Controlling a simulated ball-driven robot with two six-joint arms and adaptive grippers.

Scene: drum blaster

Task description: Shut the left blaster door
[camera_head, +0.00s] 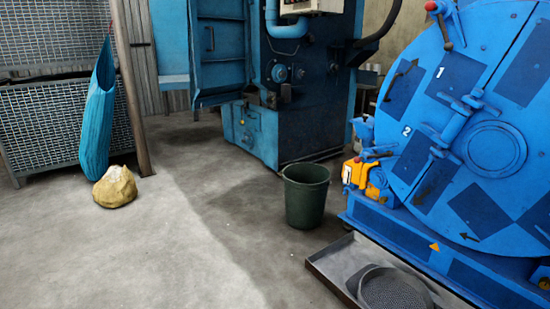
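A blue machine (308,110) stands at the back centre. At its left side a blue door panel (219,45) with a small handle (210,38) stands swung out to the left, and it looks open. The panel's top is cut off by the picture edge. A large blue drum machine (400,180) stands at the right, with a round door (492,148) and a locking bar (455,125) across it; this round door looks shut. Neither of my grippers is in view.
A dark green bin (306,196) stands on the floor before the machines. A grey tray (335,263) with a round sieve (394,291) lies at lower right. A yellowish sack (115,187), a hanging blue bag (97,110) and mesh crates (50,125) are at left. The middle floor is clear.

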